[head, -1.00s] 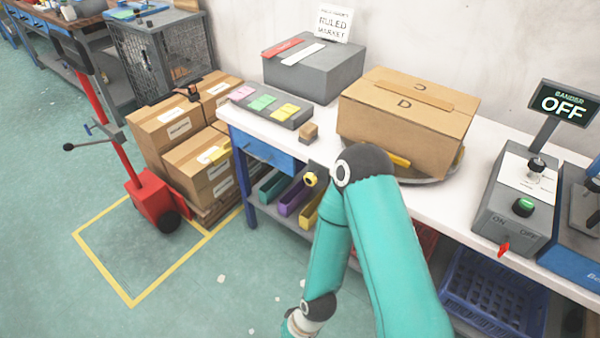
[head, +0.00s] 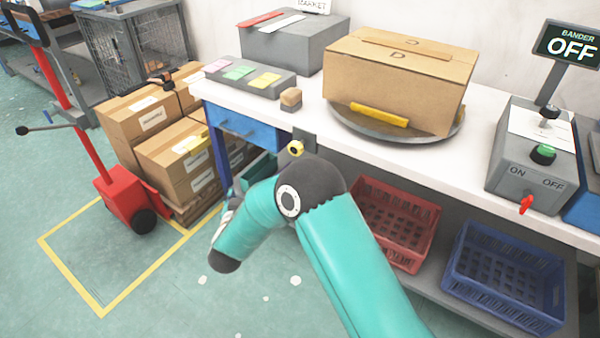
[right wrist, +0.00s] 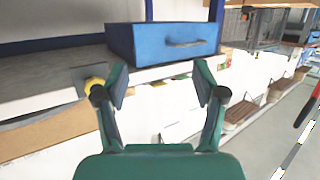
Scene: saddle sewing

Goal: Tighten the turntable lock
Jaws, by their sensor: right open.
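The turntable (head: 405,137) is a grey disc on the white bench, with a cardboard box (head: 390,88) marked D on it and a yellow bar (head: 379,116) at its front. A yellow knob (head: 296,148), seemingly the lock, sits on a dark plate at the bench's front edge. It also shows in the right wrist view (right wrist: 94,84), left of my open, empty right gripper (right wrist: 161,86) and close to its left finger. I cannot tell whether they touch. In the head view, my right arm mostly hides that gripper. My left gripper is not in view.
A blue drawer (head: 238,129) hangs under the bench, left of the knob. A small wooden block (head: 291,99) and a tray of coloured notes (head: 248,76) lie on top. A red crate (head: 398,222) and a blue crate (head: 505,275) stand below. A bander control box (head: 530,165) is right.

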